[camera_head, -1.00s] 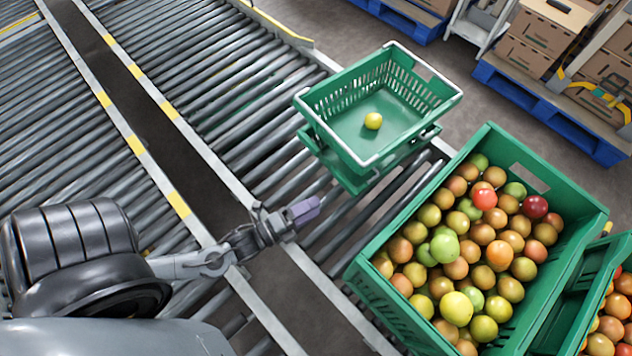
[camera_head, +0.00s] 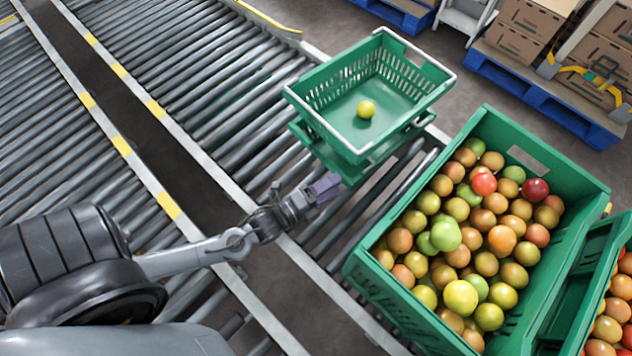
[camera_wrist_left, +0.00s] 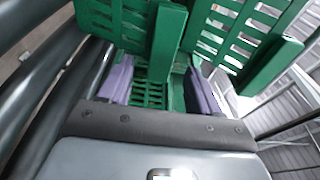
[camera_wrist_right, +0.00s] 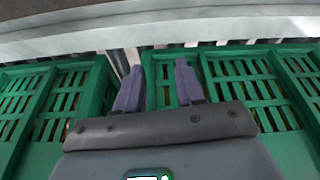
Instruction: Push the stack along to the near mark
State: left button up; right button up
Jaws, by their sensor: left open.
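A stack of two green crates stands on the rollers in the head view, the upper crate (camera_head: 335,128) resting a little askew on the lower crate (camera_head: 318,150). One yellow-green tomato (camera_head: 366,109) lies in the upper crate. My left gripper (camera_head: 328,187) is open, close to the stack's near side; contact is hard to tell. Green slotted crate walls (camera_wrist_left: 165,30) fill the left wrist view ahead of and between its fingers (camera_wrist_left: 160,85). My right gripper (camera_wrist_right: 160,85) is open, facing green slotted walls (camera_wrist_right: 260,95), and is not seen in the head view. Which mark is the near one is unclear.
A large green crate (camera_head: 362,287) full of tomatoes stands to the right of the stack, with another crate (camera_head: 568,290) beside it. Yellow marks (camera_head: 121,146) line the conveyor rail. Bare rollers (camera_head: 215,85) extend up and left. Pallets with boxes (camera_head: 545,95) stand behind.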

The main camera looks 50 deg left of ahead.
pick_arm(q)
jog(key=shift+w+d+b, duration=0.15)
jog(key=shift+w+b, duration=0.05)
jog(key=shift+w, duration=0.5)
jog(key=shift+w+d+b, duration=0.1)
jog(key=shift+w+b, duration=0.05)
jog(key=shift+w, duration=0.5)
grip_shut()
